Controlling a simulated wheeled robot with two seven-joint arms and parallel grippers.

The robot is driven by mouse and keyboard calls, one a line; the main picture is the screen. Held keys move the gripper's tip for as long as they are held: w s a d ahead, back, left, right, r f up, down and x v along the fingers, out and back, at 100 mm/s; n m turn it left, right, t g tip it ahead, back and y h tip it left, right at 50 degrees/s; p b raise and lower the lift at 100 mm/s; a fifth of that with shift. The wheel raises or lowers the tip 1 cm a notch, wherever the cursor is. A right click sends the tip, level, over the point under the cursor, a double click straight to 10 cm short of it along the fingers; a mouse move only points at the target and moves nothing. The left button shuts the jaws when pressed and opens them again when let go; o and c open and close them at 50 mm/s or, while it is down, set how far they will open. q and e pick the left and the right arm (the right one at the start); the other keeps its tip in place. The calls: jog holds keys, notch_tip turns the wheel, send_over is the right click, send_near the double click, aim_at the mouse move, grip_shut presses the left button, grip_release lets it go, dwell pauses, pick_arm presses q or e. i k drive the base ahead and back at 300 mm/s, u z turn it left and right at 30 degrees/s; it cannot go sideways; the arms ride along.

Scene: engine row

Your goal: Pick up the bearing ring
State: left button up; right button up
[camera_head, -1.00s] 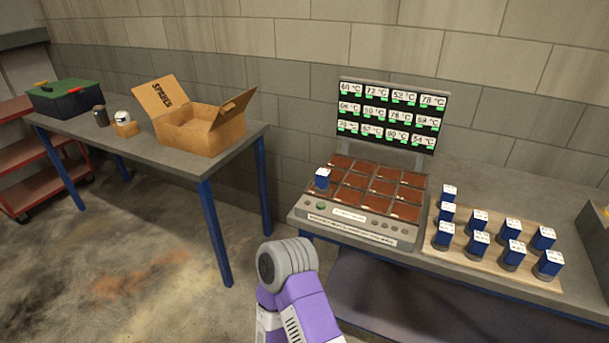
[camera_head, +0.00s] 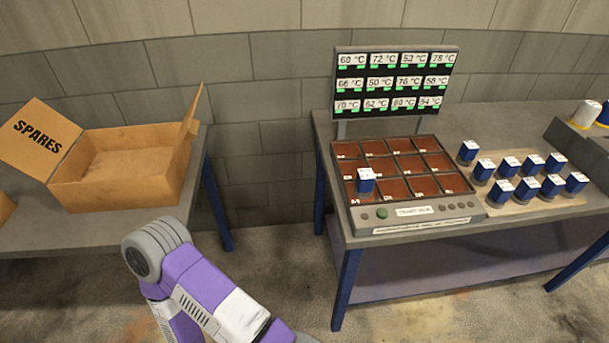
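I cannot make out a bearing ring for certain in this view. Small blue blocks with white tops (camera_head: 528,187) stand in rows on a light board on the right table. One more blue block (camera_head: 365,180) stands in a front-left cell of the heater tray (camera_head: 411,213), which has several brown cells. A purple, grey and white link of one of my arms shows at the lower left. Neither gripper is in view.
An open cardboard box marked SPARES (camera_head: 120,170) stands on the left table (camera_head: 120,233). A screen of temperatures (camera_head: 394,82) rises behind the tray. A white round thing with a yellowish base (camera_head: 586,113) sits at the right edge. A floor gap separates the tables.

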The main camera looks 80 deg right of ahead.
aim_at(365, 178)
jog(key=i, duration=0.35)
jog(key=z, duration=2.9)
